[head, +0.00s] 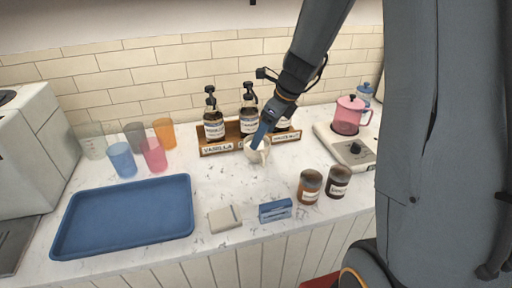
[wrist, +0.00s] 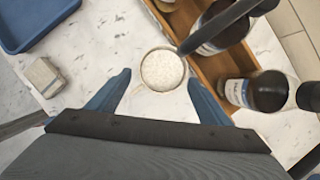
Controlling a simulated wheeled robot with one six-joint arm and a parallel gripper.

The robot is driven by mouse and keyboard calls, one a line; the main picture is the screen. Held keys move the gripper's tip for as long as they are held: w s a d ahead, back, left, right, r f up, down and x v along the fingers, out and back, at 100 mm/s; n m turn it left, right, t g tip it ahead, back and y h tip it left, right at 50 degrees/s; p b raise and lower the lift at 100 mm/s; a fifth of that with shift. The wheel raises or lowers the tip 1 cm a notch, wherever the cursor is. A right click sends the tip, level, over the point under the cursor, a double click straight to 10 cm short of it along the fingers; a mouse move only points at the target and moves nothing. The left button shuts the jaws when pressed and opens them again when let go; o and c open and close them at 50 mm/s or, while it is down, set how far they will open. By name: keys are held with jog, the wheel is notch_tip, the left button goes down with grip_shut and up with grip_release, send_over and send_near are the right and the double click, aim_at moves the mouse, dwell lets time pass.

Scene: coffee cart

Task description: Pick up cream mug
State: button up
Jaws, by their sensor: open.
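The cream mug (head: 257,153) stands upright on the white counter, just in front of the wooden syrup rack. In the head view my gripper (head: 263,134) comes down over it and hides part of it. In the wrist view the round top of the mug (wrist: 163,70) shows between and slightly beyond the two blue fingertips. My gripper (wrist: 160,82) is open, with a finger on each side of the mug and a gap to each. The mug's handle points to the front right in the head view.
The wooden rack (head: 228,146) with syrup bottles (head: 214,120) stands close behind the mug. Two brown jars (head: 310,186) stand to the right front. A blue tray (head: 70,238), several coloured cups (head: 154,154) and two small boxes (head: 225,218) are left and front. A pink kettle (head: 346,117) stands right.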

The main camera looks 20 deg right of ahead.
aim_at(260, 147)
jog(key=f, duration=0.3)
jog(key=shift+w+p, duration=0.3)
jog(key=shift+p+x, duration=0.4)
jog(key=shift+x, duration=1.8)
jog(key=shift+c, duration=0.5)
jog(key=shift+r, duration=0.1)
jog(key=c, duration=1)
